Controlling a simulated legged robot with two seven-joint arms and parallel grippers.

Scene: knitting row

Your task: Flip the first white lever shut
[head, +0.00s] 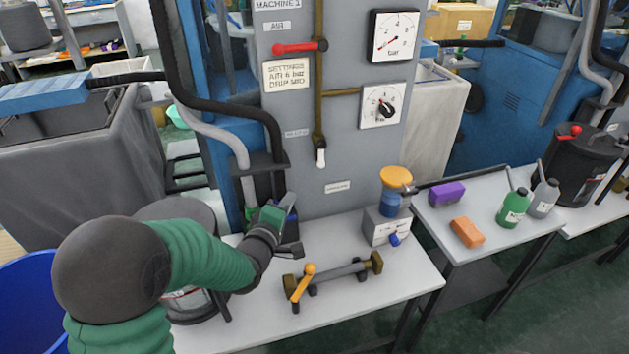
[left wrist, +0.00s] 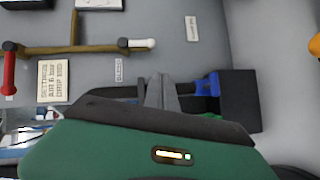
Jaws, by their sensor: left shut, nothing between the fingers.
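The white lever (head: 320,157) hangs straight down at the lower end of the brass pipe on the grey machine panel. In the left wrist view the white lever (left wrist: 142,43) shows turned sideways, beyond my fingers. My left gripper (head: 288,203) is low in front of the panel, below and left of the white lever and apart from it. Its fingers (left wrist: 160,88) are together and empty. A red lever (head: 299,47) lies level across the pipe higher up; it also shows in the left wrist view (left wrist: 9,73). My right gripper is not in view.
The table below holds an orange-handled valve (head: 303,283) and a yellow-capped unit (head: 395,177). A black hose (head: 215,107) runs left of the panel. A dark holder with a blue part (left wrist: 213,83) is close to my fingers.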

